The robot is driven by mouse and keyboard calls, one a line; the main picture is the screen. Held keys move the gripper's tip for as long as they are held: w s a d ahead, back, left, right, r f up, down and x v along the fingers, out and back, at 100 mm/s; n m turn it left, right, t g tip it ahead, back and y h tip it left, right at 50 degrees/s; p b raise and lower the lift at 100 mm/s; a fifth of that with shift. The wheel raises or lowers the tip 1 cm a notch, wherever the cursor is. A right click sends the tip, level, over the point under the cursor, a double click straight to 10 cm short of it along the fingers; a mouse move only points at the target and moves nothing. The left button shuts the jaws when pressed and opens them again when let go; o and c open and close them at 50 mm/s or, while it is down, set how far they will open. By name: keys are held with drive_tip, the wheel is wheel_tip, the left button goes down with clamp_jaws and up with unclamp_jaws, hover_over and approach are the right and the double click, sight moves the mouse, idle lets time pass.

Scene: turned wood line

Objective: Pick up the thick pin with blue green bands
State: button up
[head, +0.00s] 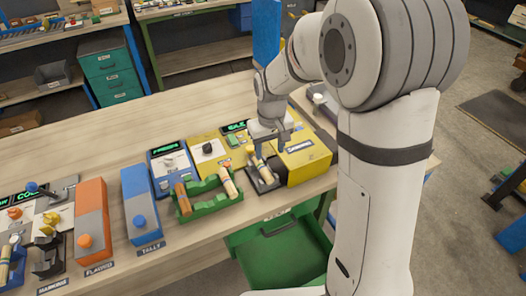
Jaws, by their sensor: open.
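My gripper (268,147) is open, with its fingers pointing down over a dark holder (276,187) beside a yellow machine. A pale wooden pin (262,171) leans in that holder, just below my fingers; I cannot tell whether they touch it. Another pale pin with reddish bands (229,183) lies in the right part of a green rack (208,205). A browner pin (183,197) is in the rack's left part. A pale pin (5,264) with dark bands stands at the far left edge, partly cut off. Blue green bands are too small to make out surely.
The yellow machine (306,158) stands right of my gripper. Blue (140,200) and orange (92,215) boxes with knobs stand left of the green rack. A green drawer (285,252) is open below the bench front. The bench (130,130) behind the boxes is clear.

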sight(263, 167)
drive_tip(key=shift+n, duration=0.3)
drive_tip(key=f, duration=0.1)
drive_tip(key=w+a+f, duration=0.2)
drive_tip(key=shift+f, duration=0.1)
wheel_tip(263, 167, down, 3)
drive_tip(key=shift+w+d+r+p, duration=0.1)
drive_tip(key=shift+r+p, duration=0.1)
drive_tip(key=shift+p, duration=0.25)
drive_tip(key=shift+w+d+f+p, duration=0.15)
drive_tip(key=shift+f+p, duration=0.25)
drive_tip(key=shift+f, duration=0.85)
drive_tip(key=shift+w+a+f+p, duration=0.1)
drive_tip(key=shift+f+p, duration=0.25)
drive_tip(key=shift+f, duration=0.9)
drive_tip(key=shift+c, duration=0.5)
drive_tip(key=c, duration=1)
